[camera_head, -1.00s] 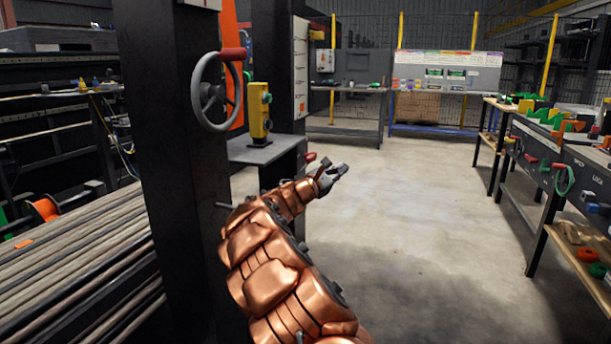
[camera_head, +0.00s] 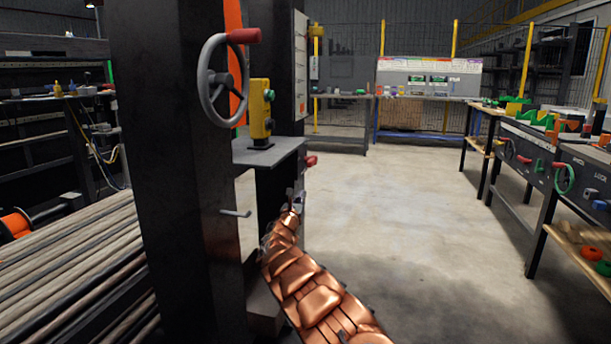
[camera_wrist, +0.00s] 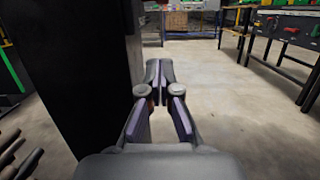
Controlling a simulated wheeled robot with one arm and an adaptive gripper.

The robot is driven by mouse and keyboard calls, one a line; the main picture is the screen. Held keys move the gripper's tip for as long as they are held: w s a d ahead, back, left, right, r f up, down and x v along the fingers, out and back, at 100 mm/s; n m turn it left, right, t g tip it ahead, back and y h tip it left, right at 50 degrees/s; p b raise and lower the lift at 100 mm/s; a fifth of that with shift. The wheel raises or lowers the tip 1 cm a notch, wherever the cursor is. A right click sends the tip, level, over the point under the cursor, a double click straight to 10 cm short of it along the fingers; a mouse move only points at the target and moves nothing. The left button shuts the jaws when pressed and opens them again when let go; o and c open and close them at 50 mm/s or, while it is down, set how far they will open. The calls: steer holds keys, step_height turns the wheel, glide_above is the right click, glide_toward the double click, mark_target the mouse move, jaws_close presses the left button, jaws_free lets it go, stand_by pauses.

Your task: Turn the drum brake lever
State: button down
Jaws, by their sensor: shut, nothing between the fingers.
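A short lever with a red grip (camera_head: 311,160) sticks out from the dark post behind the small grey shelf. A thin grey lever (camera_head: 236,213) sticks out of the near black column. I cannot tell which of them is the drum brake lever. My gripper (camera_head: 297,192) is small and partly hidden at the end of my copper arm, just below the red grip in the picture and apart from it. In the wrist view my gripper (camera_wrist: 161,66) has its fingertips together, with nothing between them. Neither lever can be made out there.
The black column (camera_head: 175,170) carries a grey handwheel (camera_head: 212,82). A yellow button box (camera_head: 261,112) stands on the grey shelf (camera_head: 268,153). Long bars (camera_head: 70,265) lie at the left. Benches (camera_head: 545,165) stand at the right. The floor (camera_head: 400,210) between is clear.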

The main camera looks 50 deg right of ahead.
mark_target(309, 161)
steer(key=w+d+r+b, duration=0.2)
steer(key=w+d+r, duration=0.1)
steer(key=d+r, duration=0.3)
steer(key=shift+d, duration=1.2)
stand_by(0.4)
steer(key=shift+r+p, duration=0.1)
steer(key=shift+p, duration=0.2)
